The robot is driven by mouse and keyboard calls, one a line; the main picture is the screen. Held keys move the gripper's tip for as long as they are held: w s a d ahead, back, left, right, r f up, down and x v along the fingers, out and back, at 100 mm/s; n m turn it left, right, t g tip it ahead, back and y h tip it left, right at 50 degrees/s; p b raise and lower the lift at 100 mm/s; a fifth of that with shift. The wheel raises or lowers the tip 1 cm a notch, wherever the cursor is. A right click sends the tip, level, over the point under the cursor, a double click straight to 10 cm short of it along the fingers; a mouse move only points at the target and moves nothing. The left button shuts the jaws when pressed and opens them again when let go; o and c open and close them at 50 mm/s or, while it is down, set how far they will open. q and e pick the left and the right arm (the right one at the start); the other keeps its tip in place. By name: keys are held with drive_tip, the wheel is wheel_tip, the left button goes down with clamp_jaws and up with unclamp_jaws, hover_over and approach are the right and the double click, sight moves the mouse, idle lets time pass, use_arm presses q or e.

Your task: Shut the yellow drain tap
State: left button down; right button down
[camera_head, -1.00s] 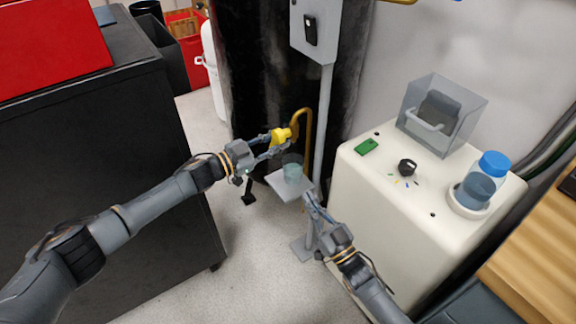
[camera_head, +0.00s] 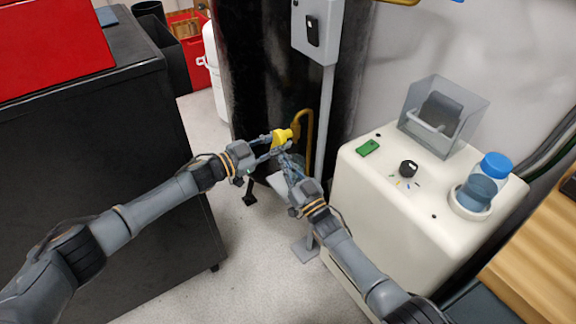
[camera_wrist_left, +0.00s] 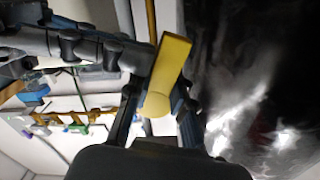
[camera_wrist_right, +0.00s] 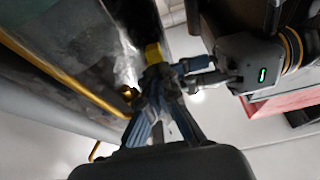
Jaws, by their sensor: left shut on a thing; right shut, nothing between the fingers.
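The yellow drain tap (camera_head: 281,137) is on the brass pipe (camera_head: 306,128) in front of the dark tank. My left gripper (camera_head: 275,146) is shut on the yellow tap; in the left wrist view the yellow handle (camera_wrist_left: 168,72) lies between its fingers. My right gripper (camera_head: 284,155) is shut and empty, just below the tap and close to the left fingers. In the right wrist view its fingertips (camera_wrist_right: 157,75) are together near the yellow handle (camera_wrist_right: 153,53). I cannot tell whether they touch it.
A small grey platform (camera_head: 283,184) on a stand is below the tap, partly behind my right gripper. A grey post (camera_head: 323,125) stands right of the pipe. The white cabinet (camera_head: 385,215) holds a bin and blue-capped jar. A black cabinet (camera_head: 110,170) fills the left.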

drive_tip(key=shift+a, duration=0.1)
use_arm(q)
drive_tip(key=shift+s+d+r, duration=0.1)
drive_tip(key=shift+s+d, duration=0.1)
drive_tip(key=shift+d, duration=0.1)
use_arm(e)
drive_tip(key=shift+w+a+r, duration=0.1)
drive_tip(key=shift+w+r, duration=0.2)
drive_tip(key=shift+w, duration=0.15)
use_arm(q)
drive_tip(key=c, duration=1.3)
unclamp_jaws()
drive_tip(key=shift+a, duration=0.1)
drive_tip(key=shift+o, duration=0.8)
drive_tip(key=shift+w+a, duration=0.1)
drive_tip(key=shift+f, duration=0.2)
use_arm(e)
drive_tip(key=shift+w+a, duration=0.1)
drive_tip(key=shift+a, duration=0.1)
